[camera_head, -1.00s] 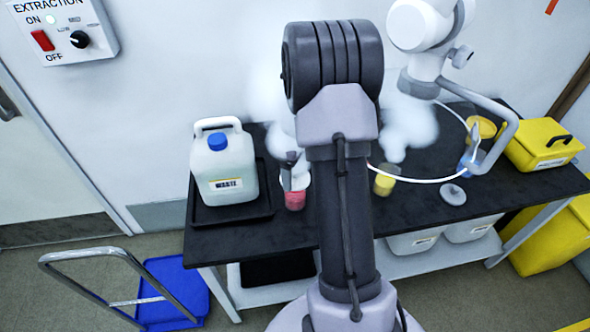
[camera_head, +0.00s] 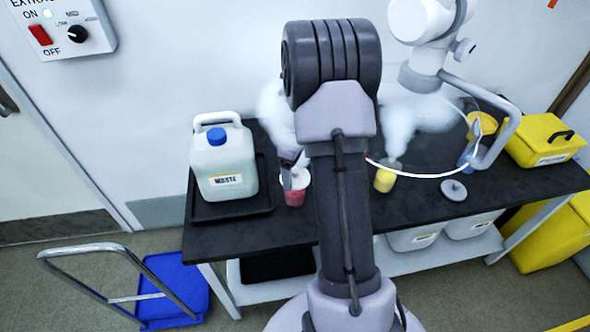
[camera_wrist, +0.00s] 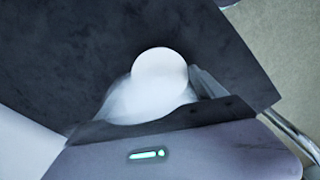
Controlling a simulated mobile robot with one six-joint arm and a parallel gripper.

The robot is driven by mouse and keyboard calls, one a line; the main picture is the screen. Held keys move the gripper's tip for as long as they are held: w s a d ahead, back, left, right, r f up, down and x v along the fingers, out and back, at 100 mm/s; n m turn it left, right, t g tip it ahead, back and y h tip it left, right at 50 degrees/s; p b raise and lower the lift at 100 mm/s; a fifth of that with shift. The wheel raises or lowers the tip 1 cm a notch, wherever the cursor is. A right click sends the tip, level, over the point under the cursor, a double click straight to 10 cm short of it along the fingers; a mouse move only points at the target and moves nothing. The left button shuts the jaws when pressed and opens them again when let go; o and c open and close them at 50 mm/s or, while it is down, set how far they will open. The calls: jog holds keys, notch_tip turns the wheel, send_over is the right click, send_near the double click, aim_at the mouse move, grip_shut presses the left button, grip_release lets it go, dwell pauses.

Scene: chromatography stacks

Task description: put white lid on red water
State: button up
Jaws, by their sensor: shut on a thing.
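The red water (camera_head: 295,198) is in a small clear beaker on the black table, just left of my arm. The white lid (camera_head: 299,179) is at the top of this beaker; I cannot tell whether it touches the rim. My gripper (camera_head: 288,180) reaches down from behind my arm and is shut on the lid at its left side. In the wrist view the lid (camera_wrist: 160,74) is a plain white disc, with a finger of my gripper (camera_wrist: 203,82) beside it. The beaker below is hidden there by the lid and white vapour.
A white waste jug (camera_head: 224,165) with a blue cap stands in a black tray (camera_head: 235,211) to the left. A beaker of yellow liquid (camera_head: 385,181) gives off vapour right of my arm. A grey lid (camera_head: 453,190) lies farther right, below an extraction arm (camera_head: 490,130).

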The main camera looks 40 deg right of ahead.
jog(key=shift+f, duration=0.35)
jog(key=o, duration=1.3)
notch_tip(320, 180, up, 7)
jog(key=p, duration=0.6)
jog(key=shift+r, duration=0.15)
